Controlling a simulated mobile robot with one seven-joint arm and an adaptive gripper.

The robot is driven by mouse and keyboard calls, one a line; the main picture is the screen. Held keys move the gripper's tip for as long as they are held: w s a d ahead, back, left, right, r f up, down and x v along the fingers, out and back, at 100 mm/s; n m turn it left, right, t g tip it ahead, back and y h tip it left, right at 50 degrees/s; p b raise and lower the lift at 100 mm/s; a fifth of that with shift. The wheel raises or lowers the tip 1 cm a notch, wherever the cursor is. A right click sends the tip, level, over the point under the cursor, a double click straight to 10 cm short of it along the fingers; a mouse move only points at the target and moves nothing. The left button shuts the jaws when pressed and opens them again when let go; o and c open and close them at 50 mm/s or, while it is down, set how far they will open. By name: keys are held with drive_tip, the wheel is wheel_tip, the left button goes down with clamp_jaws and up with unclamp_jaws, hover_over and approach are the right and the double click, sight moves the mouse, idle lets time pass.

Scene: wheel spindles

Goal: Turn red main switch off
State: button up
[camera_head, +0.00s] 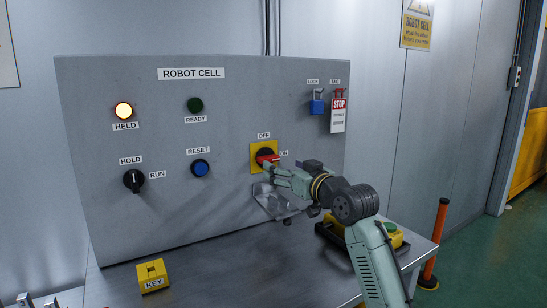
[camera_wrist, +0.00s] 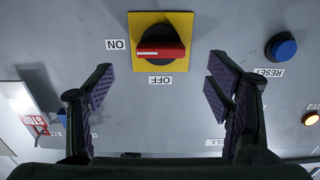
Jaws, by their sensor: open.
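The red main switch (camera_head: 266,157) is a red handle on a black round base over a yellow square plate on the grey panel. In the wrist view, which is upside down, the red handle (camera_wrist: 160,51) lies level, its white mark toward the ON label (camera_wrist: 116,44). The OFF label (camera_wrist: 160,80) sits at a right angle to it. My gripper (camera_wrist: 162,88) is open, its two fingers apart on either side below the switch, with nothing between them. In the head view my gripper (camera_head: 270,170) is close in front of the switch and partly covers it; contact cannot be told.
A clear cover (camera_head: 277,205) hangs below the switch. A blue lock (camera_head: 317,105) and a STOP tag (camera_head: 339,115) hang at upper right. The panel has a blue reset button (camera_head: 200,168), a black HOLD/RUN knob (camera_head: 133,181) and a lit HELD lamp (camera_head: 124,110). A yellow key block (camera_head: 152,276) stands on the table.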

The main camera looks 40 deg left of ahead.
sight(271, 160)
drive_tip(key=p+x, duration=0.2)
drive_tip(key=x, duration=0.4)
drive_tip(key=shift+c, duration=0.2)
drive_tip(key=c, duration=1.1)
